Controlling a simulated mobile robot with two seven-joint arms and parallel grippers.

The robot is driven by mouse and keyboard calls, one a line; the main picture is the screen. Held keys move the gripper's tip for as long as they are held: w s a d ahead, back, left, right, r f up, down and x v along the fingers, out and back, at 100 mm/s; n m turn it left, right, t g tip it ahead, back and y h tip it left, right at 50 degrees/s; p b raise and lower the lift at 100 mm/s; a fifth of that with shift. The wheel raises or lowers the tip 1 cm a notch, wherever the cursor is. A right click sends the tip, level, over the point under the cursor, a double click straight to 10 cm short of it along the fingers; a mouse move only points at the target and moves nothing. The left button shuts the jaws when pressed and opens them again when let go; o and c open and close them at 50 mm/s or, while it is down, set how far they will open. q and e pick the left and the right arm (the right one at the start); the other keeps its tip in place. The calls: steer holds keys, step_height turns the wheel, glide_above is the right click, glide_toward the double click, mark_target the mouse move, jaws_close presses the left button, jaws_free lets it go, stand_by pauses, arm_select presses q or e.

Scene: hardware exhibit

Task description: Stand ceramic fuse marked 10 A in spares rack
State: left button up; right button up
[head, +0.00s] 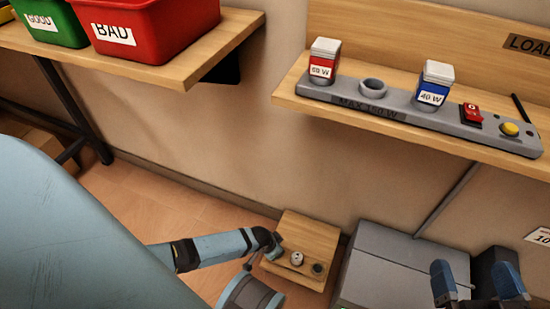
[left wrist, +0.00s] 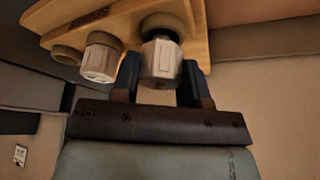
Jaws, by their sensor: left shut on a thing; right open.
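The wooden spares rack (head: 322,234) sits low by the wall; it also shows in the left wrist view (left wrist: 217,14), with its SPARES label. My left gripper (head: 273,246) is at its left side. In the left wrist view, the left gripper (left wrist: 160,78) is shut on a white ceramic fuse (left wrist: 160,60), in front of one rack socket (left wrist: 164,20). I cannot tell whether it is seated. Its marking is not readable. Another ceramic fuse (left wrist: 101,60) stands in the middle socket, and the end socket (left wrist: 66,55) looks empty. My right gripper (head: 478,283) is open, at the lower right.
A grey box (head: 385,262) stands right of the rack. Above is a shelf with a grey lamp strip (head: 412,112) holding a red 60 W block (head: 322,66) and a blue 40 W block (head: 434,86). Green (head: 50,22) and red (head: 140,30) bins stand on the left shelf.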

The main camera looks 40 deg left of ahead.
arm_select(q)
steer(key=shift+f, duration=0.55)
stand_by(1.2)
steer(key=o, duration=1.5)
steer(key=shift+c, duration=0.2)
arm_select(e)
steer(key=shift+f, duration=0.1)
arm_select(q)
steer(key=shift+r+p, duration=0.4)
steer(key=shift+r, duration=0.05)
steer(key=shift+r+p, duration=1.05)
steer(key=shift+p, duration=0.1)
steer(key=shift+r+p, duration=1.1)
steer(key=shift+p, duration=0.15)
steer(key=shift+r+p, duration=0.95)
steer(key=shift+p, duration=0.05)
arm_select(e)
step_height(320, 180, up, 7)
steer(key=s+m+t, duration=0.1)
steer(key=m+t, duration=0.1)
steer(key=shift+s+a+m, duration=0.15)
steer(key=shift+s+m, duration=0.15)
steer(key=shift+s, duration=0.1)
